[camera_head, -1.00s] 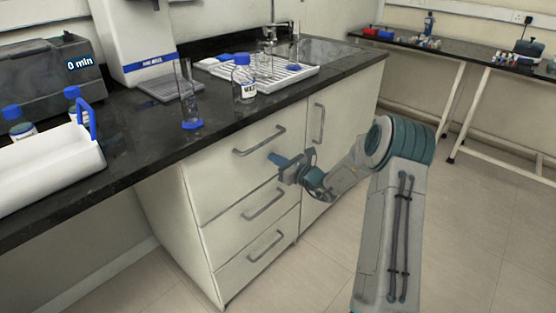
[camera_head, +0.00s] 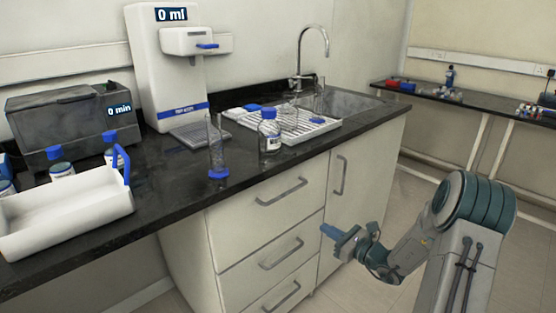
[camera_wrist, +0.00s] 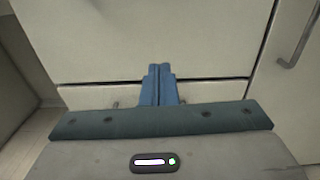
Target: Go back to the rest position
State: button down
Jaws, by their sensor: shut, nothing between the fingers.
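My gripper (camera_head: 328,232) is in front of the white drawer cabinet (camera_head: 238,238), below the level of the counter top. Its blue fingers are together with nothing between them. In the wrist view the closed fingers (camera_wrist: 160,72) point at the pale drawer fronts (camera_wrist: 160,40). I cannot tell the exact gap between the fingertips and the cabinet. My arm is bent low at the right of the head view.
The black counter (camera_head: 180,190) carries a white tray (camera_head: 65,222), a glass cylinder (camera_head: 216,150), a labelled bottle (camera_head: 269,135), a drying rack (camera_head: 300,124) and a dispenser (camera_head: 168,70). Drawer handles (camera_head: 282,192) stick out near my gripper. Floor at the right is clear.

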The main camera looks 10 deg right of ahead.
jog(key=s+a+r+n+g+p, duration=0.9)
jog(key=s+a+r+n+g, duration=0.3)
jog(key=s+a+r+n, duration=0.4)
jog(key=s+d+r+n+h+p, duration=0.4)
jog(key=s+r+n+h+p, duration=0.1)
jog(key=s+r+n, duration=0.1)
jog(key=s+d+r+n+h+p, duration=0.3)
jog(key=s+r+n+h, duration=0.3)
jog(key=s+r, duration=0.2)
jog(key=shift+s+d+r+t+p, duration=0.2)
jog(key=shift+s+d+t+p, duration=0.3)
jog(key=shift+p, duration=0.4)
jog(key=shift+s+a, duration=0.1)
jog(key=shift+a, duration=0.05)
